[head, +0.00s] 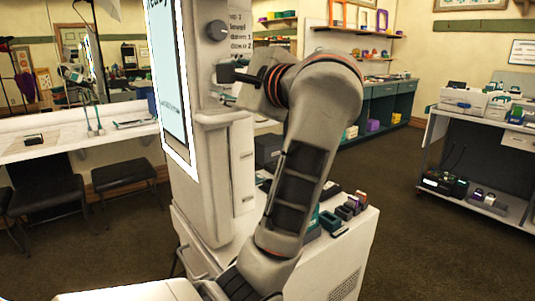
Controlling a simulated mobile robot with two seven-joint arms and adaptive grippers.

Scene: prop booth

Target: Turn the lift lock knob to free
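A dark round knob (217,30) sits high on the narrow side of a tall pale cabinet (215,165), beside its lit screen. I cannot read a mark on the knob to tell its setting. My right arm rises from the bottom middle and bends left towards the cabinet. My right gripper (226,76) is small and dark here, below the knob and apart from it in the picture. Its fingers are partly lost against the cabinet front, so their opening is unclear. My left gripper is out of view.
A screen (172,80) covers the cabinet's left face. Small items sit on a low white unit (350,245) behind my arm. A counter (70,140) with stools stands left, a loaded cart (480,150) right. Dark floor lies between.

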